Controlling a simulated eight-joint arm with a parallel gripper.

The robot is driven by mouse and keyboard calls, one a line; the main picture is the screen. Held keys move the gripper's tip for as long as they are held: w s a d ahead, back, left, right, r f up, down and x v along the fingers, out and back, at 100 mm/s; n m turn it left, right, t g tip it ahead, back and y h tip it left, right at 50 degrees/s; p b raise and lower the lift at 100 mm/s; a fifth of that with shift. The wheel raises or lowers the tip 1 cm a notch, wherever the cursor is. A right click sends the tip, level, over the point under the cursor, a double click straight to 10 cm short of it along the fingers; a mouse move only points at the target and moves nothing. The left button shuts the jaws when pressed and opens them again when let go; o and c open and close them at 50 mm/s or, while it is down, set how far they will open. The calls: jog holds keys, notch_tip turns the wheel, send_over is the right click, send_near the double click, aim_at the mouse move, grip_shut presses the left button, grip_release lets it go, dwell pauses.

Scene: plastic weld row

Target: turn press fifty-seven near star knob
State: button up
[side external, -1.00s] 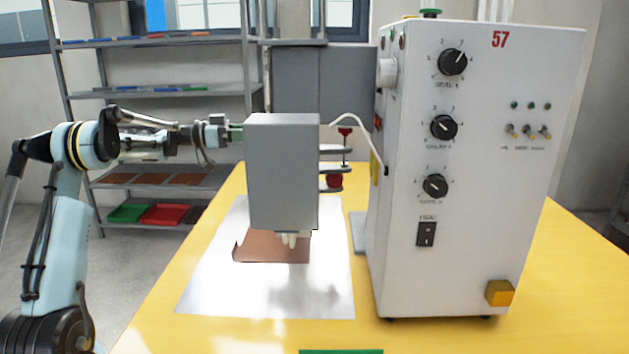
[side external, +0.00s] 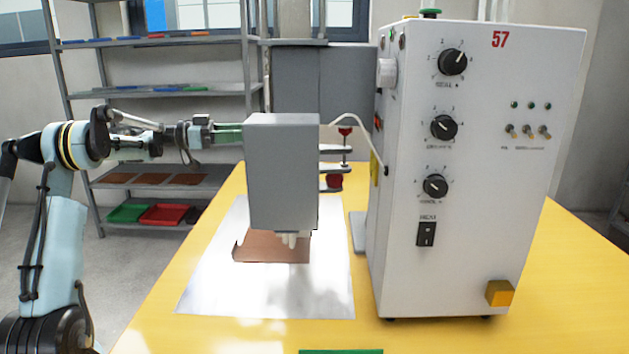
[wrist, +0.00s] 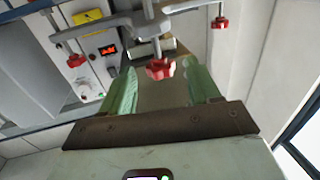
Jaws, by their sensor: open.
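Press fifty-seven (side external: 478,200) is a white cabinet with a red "57" on its front, standing on the yellow table. Its red star knobs show beside the grey head in the side view, one lower (side external: 334,181) and one higher (side external: 345,131). In the wrist view a red star knob (wrist: 160,68) appears between my green fingertips, with others at the left (wrist: 76,60) and right (wrist: 220,22). My gripper (wrist: 159,78) is open and empty; the knob looks beyond the fingertips. In the side view the grey head hides the fingertips.
The grey box-shaped head (side external: 283,172) stands between the camera and the knobs. A metal sheet (side external: 205,285) with a brown piece (side external: 272,247) lies below it. A pale cable runs to the cabinet. Shelves (side external: 165,93) with trays stand behind my arm.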

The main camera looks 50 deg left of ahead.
jog(key=v, duration=0.3)
jog(key=shift+s+a, duration=0.15)
jog(key=shift+s, duration=0.1)
